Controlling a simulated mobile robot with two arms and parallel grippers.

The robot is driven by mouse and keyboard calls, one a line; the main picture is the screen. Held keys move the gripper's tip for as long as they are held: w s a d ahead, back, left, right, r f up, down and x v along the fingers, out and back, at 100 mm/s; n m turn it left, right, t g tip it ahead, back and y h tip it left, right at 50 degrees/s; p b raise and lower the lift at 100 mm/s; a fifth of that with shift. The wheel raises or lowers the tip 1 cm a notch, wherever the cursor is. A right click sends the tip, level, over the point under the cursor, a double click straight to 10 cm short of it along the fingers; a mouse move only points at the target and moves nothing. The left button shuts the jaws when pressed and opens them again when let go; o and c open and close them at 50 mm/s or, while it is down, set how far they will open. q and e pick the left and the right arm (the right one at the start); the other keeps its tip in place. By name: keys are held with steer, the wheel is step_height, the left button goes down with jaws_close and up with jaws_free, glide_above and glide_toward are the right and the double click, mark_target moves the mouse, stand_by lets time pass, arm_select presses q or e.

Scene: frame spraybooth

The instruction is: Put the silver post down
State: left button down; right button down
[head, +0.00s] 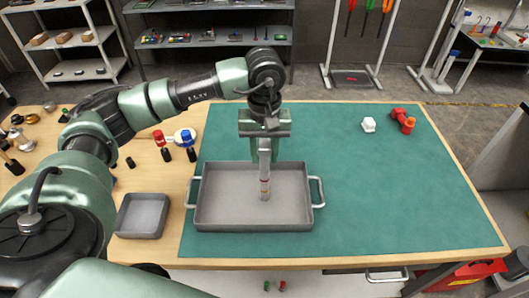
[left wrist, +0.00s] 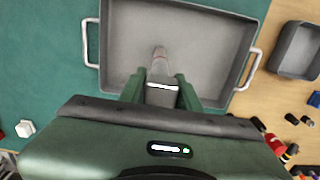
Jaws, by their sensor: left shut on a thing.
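The silver post (head: 265,177) is a slim, roughly upright rod with a thin reddish band near its lower end. My left gripper (head: 264,148) is shut on its upper part, above the large grey tray with two side handles (head: 205,213). In the left wrist view, the post (left wrist: 160,55) shows between the fingers of my left gripper (left wrist: 160,84), over the tray's floor (left wrist: 205,45). The post's lower end lies over the middle of the tray; I cannot tell whether it touches the floor. The tray looks otherwise empty. My right gripper is not in view.
The tray rests on a green mat (head: 400,200) on a wooden table. A small grey tray (head: 143,216) stands to its left, with several red, blue and black small parts behind. A white piece (head: 368,124) and a red-orange part (head: 402,120) lie back right. The mat's right side is mostly clear.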

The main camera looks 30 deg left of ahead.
arm_select(q)
steer(key=c, duration=1)
jaws_free()
steer(key=shift+r+p, duration=0.15)
steer(key=shift+p, duration=0.15)
steer(key=shift+w+r+b, duration=0.1)
steer(key=shift+r+b, duration=0.2)
steer(key=shift+b, duration=0.1)
step_height(320, 180, up, 10)
steer(key=shift+b, duration=1.2)
steer(key=shift+r, duration=0.65)
steer(key=shift+f, duration=0.1)
